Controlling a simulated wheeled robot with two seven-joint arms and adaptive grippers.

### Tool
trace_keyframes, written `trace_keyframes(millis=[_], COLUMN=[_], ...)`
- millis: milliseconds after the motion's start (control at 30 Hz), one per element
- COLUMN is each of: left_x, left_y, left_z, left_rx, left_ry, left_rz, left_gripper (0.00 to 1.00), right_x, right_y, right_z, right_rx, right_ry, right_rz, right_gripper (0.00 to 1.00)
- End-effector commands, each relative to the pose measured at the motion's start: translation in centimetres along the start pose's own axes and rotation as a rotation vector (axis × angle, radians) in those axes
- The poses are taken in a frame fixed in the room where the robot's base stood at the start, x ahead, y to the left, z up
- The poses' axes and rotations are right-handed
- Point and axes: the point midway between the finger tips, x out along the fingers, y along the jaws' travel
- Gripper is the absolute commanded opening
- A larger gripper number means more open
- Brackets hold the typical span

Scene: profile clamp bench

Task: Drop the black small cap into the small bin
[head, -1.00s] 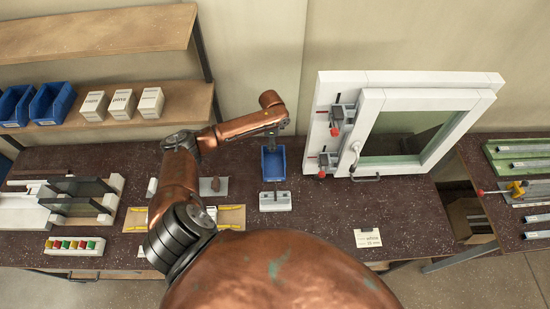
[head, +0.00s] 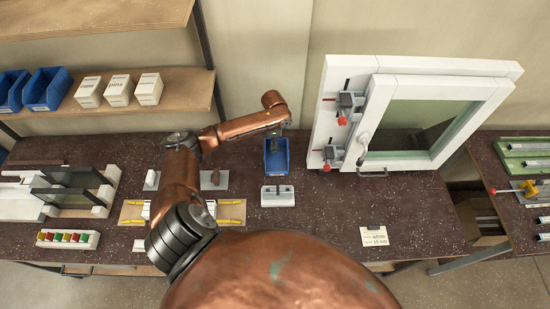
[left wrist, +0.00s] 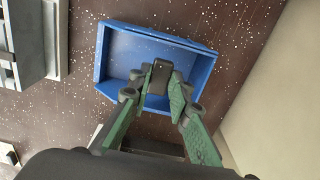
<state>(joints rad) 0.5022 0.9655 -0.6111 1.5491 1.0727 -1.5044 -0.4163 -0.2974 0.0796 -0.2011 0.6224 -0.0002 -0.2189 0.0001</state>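The small bin (head: 288,160) is an open blue box on the dark speckled bench, near the wall. It also shows in the left wrist view (left wrist: 203,62). My left gripper (left wrist: 161,76), with green fingers, is over the bin's opening. Its tips close on a small black cap (left wrist: 161,73), seen against the bin's inside; its exact height over the bin floor cannot be told. In the head view, my left gripper (head: 274,134) is at the bin's far edge and the cap cannot be made out. My right gripper is not in view.
A white block with a dark top (head: 277,198) stands just in front of the bin. A white window frame with clamps (head: 400,68) stands to the right. A tan tray (head: 230,212) lies to the left. Bench right of the block is clear up to a label card (head: 374,236).

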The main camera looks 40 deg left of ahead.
Motion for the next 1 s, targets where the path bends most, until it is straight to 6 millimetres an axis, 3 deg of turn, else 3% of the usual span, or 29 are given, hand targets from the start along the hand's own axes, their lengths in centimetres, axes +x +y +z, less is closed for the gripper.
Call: trace_keyframes(millis=[267,600,767,1000], left_x=[0.0,-0.4,-2.6,-7.7], left_y=[0.0,0.0,-0.1,-0.1], left_z=[0.0,0.0,0.0,-0.1], left_rx=[0.000,0.000,0.000,0.000], left_ry=[0.000,0.000,0.002,0.002], left_rz=[0.000,-0.001,-0.003,-0.003], left_gripper=[0.37,0.37,0.37,0.37], right_x=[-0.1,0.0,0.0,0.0], right_y=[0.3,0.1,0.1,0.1], right_z=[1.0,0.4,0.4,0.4], right_rx=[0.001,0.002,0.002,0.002], right_ry=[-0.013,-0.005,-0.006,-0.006], right_rz=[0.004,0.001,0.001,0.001], right_gripper=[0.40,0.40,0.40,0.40])
